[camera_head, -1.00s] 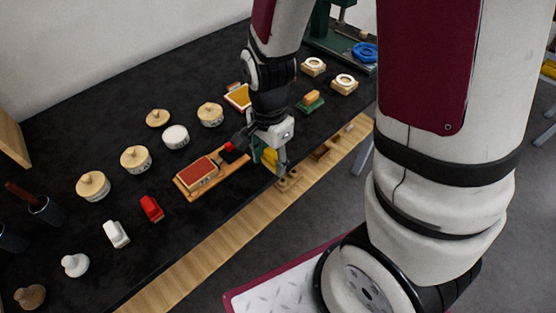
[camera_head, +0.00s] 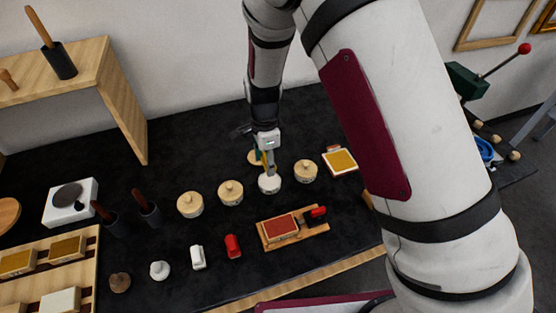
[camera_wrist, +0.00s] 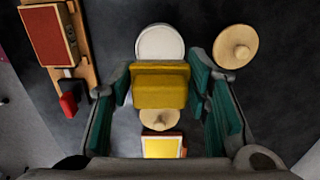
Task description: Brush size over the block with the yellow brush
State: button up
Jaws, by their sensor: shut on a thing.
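My gripper (camera_head: 266,152) is shut on the yellow brush (camera_wrist: 160,85), which sits between its teal fingers in the wrist view. A strip of yellow also shows below the gripper in the head view. The brush is above or at the open pot with a white top (camera_head: 269,184); I cannot tell whether its tip touches the contents. A round wooden lid (camera_wrist: 235,46) lies behind that pot, partly hidden by my gripper in the head view. The block with a red-brown top (camera_head: 281,227) lies on a wooden board at front right, beside a red clamp-like piece (camera_head: 317,212).
Lidded wooden pots (camera_head: 231,191) stand left and right of the white pot. A framed gold panel (camera_head: 340,160) is to the right. Red (camera_head: 233,246) and white (camera_head: 197,257) small pieces stand in front. A wooden shelf (camera_head: 110,95) rises at back left.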

jog(key=b, duration=0.2)
send_over(268, 181)
notch_tip(268, 181, down, 5)
jog(key=shift+r, duration=0.1)
jog(key=shift+f, duration=0.5)
jog(key=shift+s+f, duration=0.1)
jog(key=shift+f, duration=0.5)
dwell(1.9)
jog(key=shift+r+p, duration=1.15)
jog(key=shift+r, duration=2.45)
jog(key=w+d+r+n+b, duration=0.1)
jog(key=w+d+n, duration=0.3)
jog(key=d+n, duration=0.3)
jog(key=w+d+r+n, duration=0.2)
jog(key=w+d+n, duration=0.3)
jog(key=d, duration=0.6)
jog(key=n, duration=0.2)
jog(key=shift+n+b, duration=0.35)
jog(key=shift+n, duration=0.05)
